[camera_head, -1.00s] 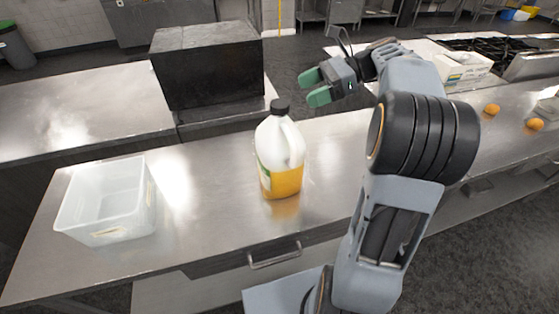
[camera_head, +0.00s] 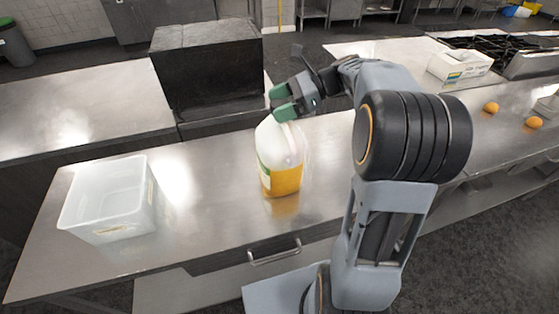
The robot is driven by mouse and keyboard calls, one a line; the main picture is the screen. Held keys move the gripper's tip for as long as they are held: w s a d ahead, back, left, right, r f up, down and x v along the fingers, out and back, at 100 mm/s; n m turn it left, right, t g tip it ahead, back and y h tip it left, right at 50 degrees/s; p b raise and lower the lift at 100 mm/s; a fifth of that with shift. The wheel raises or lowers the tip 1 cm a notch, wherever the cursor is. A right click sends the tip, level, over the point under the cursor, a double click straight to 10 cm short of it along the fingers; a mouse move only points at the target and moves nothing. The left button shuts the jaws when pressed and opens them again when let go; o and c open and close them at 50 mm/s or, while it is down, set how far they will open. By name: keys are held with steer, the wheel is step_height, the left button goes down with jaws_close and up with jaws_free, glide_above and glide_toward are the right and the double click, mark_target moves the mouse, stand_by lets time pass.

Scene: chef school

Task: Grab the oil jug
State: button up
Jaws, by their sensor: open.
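The oil jug (camera_head: 279,163) stands upright on the steel counter, a white translucent bottle with yellow-orange at its lower part. My gripper (camera_head: 279,102), with green fingertips, is open at the top of the jug. The fingers hide the jug's black cap and part of its handle. I cannot tell whether the fingers touch the jug or are only in front of or above it.
A clear plastic bin (camera_head: 108,202) sits on the counter (camera_head: 200,225) at left. A black box-shaped appliance (camera_head: 207,68) stands behind the jug. Two oranges, one here (camera_head: 491,107), and a white carton (camera_head: 459,66) are at right. The counter around the jug is clear.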

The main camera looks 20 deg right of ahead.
jaws_close()
stand_by(0.7)
steer(key=shift+r, duration=0.2)
